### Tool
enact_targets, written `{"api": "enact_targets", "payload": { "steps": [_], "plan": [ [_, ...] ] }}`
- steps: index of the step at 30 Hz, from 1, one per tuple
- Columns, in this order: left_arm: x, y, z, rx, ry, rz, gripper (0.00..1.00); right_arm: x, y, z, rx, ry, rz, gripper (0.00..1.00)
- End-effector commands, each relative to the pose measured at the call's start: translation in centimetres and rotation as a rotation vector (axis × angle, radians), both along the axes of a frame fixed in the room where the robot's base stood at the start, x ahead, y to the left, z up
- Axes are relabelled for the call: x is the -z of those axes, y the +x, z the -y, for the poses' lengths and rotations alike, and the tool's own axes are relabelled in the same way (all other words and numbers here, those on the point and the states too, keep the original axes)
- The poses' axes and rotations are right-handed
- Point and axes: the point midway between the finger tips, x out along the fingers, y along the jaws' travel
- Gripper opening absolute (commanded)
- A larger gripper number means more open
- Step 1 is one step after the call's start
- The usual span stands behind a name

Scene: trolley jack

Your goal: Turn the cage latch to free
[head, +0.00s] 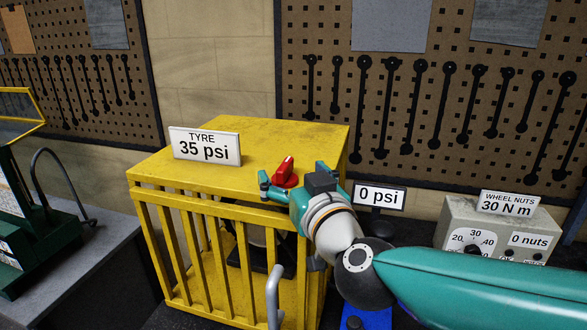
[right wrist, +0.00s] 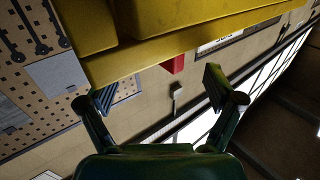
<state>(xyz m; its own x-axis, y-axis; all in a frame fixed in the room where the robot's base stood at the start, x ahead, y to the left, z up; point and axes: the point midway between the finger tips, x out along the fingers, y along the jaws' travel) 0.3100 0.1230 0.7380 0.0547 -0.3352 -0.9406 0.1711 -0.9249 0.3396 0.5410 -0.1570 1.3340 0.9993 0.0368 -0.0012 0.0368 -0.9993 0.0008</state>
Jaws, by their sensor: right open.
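The cage latch is a red knob (head: 285,173) on the top of the yellow cage (head: 255,137), near its front right edge. It also shows in the right wrist view as a small red block (right wrist: 173,64) against the yellow cage edge. My right gripper (head: 292,177) is open, with one finger to either side of the latch in the head view. In the right wrist view the open fingers (right wrist: 160,87) stand apart, with the red block beyond the gap. I cannot tell whether either finger touches the latch. My left gripper is in neither view.
A "TYRE 35 psi" sign (head: 205,146) stands on the cage top, left of the latch. A "0 psi" sign (head: 380,196) stands right of the cage. A grey wheel-nut box (head: 455,232) is further right. Pegboards (head: 445,110) with hanging tools line the wall.

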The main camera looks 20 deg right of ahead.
Motion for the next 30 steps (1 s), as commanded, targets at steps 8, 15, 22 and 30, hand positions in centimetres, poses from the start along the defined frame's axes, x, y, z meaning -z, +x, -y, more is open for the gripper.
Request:
{"api": "enact_targets", "payload": {
  "steps": [8,15,22,30],
  "plan": [
    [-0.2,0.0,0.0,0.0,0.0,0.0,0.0,0.0,2.5,-0.1,-0.001,0.001,0.0,0.92],
    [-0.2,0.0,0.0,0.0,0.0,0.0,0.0,0.0,2.7,-0.2,-0.002,0.001,0.0,0.92],
    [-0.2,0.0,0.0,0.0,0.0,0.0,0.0,0.0,2.7,-0.2,-0.002,0.001,0.001,0.63],
    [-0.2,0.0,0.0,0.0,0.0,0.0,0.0,-0.1,2.7,-0.1,0.0,0.001,0.001,0.18]
  ]
}}
